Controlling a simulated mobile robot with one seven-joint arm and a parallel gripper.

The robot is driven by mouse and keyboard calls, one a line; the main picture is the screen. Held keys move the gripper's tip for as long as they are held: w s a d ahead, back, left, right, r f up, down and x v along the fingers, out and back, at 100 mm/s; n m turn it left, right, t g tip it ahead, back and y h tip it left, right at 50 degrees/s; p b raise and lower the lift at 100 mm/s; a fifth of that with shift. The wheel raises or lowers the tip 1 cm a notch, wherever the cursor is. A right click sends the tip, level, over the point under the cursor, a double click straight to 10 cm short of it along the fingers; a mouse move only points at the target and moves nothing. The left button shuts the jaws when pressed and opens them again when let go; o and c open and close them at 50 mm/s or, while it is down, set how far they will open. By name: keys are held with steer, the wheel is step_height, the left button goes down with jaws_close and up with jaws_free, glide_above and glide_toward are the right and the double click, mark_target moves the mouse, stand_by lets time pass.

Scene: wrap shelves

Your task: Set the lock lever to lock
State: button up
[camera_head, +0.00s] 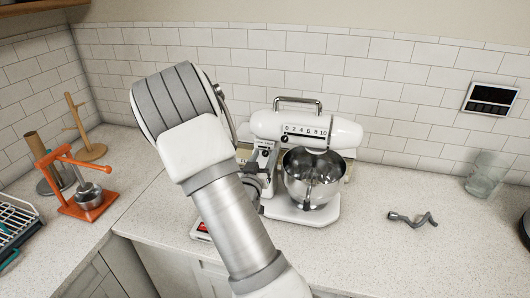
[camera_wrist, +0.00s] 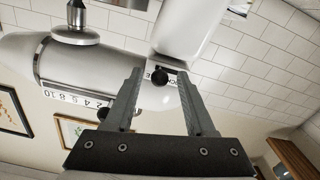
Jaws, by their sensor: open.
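The white stand mixer (camera_head: 262,122) stands on the counter with its head level over a metal bowl (camera_head: 313,178). In the wrist view, the mixer (camera_wrist: 98,58) fills the upper left. The lock lever's black knob (camera_wrist: 160,77) sits on the mixer beside a small, partly covered label. My gripper (camera_wrist: 160,74) is open, with one finger on each side of this knob in the picture; I cannot tell whether either touches it. In the head view, my arm hides much of the gripper beside the mixer.
A second black knob (camera_wrist: 102,113) is close to the numbered dial, left of the fingers. An orange press (camera_head: 82,195) is at left. The counter right of the mixer is mostly clear.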

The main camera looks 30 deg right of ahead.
steer(key=shift+w+d, duration=0.45)
steer(key=shift+d, duration=0.05)
jaws_close()
stand_by(1.2)
